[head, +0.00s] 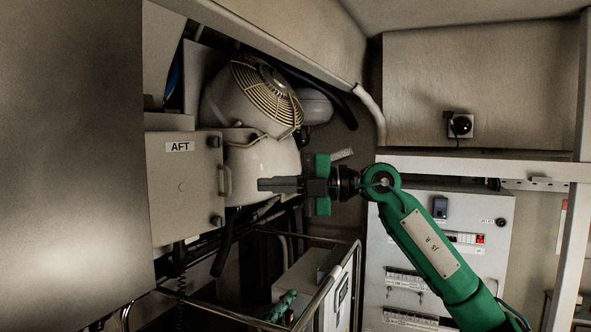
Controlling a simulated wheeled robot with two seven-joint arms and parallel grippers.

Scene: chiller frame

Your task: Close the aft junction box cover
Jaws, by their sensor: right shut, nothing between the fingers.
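The aft junction box (182,190) is a pale grey box at centre left with an "AFT" label (180,147) on the face towards me. A small handle (225,181) and two dark fittings show along its right edge. I cannot tell for sure how far its cover stands open. My right gripper (262,185) comes in from the right, with its dark fingers shut and empty. The fingertips point left, a little to the right of the handle, and look apart from it. My left gripper is not in view.
A large grey panel (70,150) fills the left side and hides what is behind it. A fan with a yellowish guard (267,91) and a pale rounded housing (262,165) sit behind my right gripper. A metal rail frame (330,285) stands below; a switch cabinet (470,215) is at right.

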